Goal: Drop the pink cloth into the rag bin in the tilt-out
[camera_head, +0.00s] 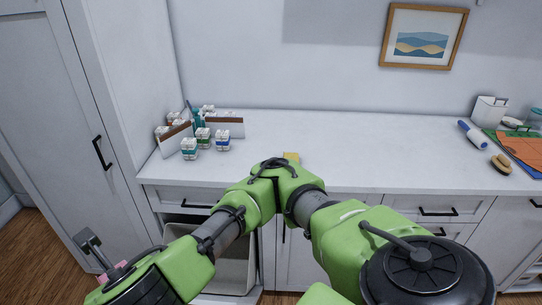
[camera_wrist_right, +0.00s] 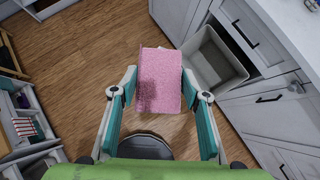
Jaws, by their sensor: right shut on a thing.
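The pink cloth (camera_wrist_right: 160,80) hangs between the fingers of my right gripper (camera_wrist_right: 160,90), which is shut on it, above the wooden floor. Only a small pink bit of it (camera_head: 118,270) shows at the lower left of the head view, where my right arm hides most of that gripper. The grey rag bin (camera_head: 235,272) stands in the open tilt-out below the counter, partly behind my arm. In the right wrist view the bin (camera_wrist_right: 236,77) is at the upper right, beside the cloth, its mouth open. The cloth appears apart from it. My left gripper is not in view.
A tall cabinet (camera_head: 115,90) stands left. A shelf (camera_wrist_right: 25,125) is at the wrist view's left. Floor between is clear.

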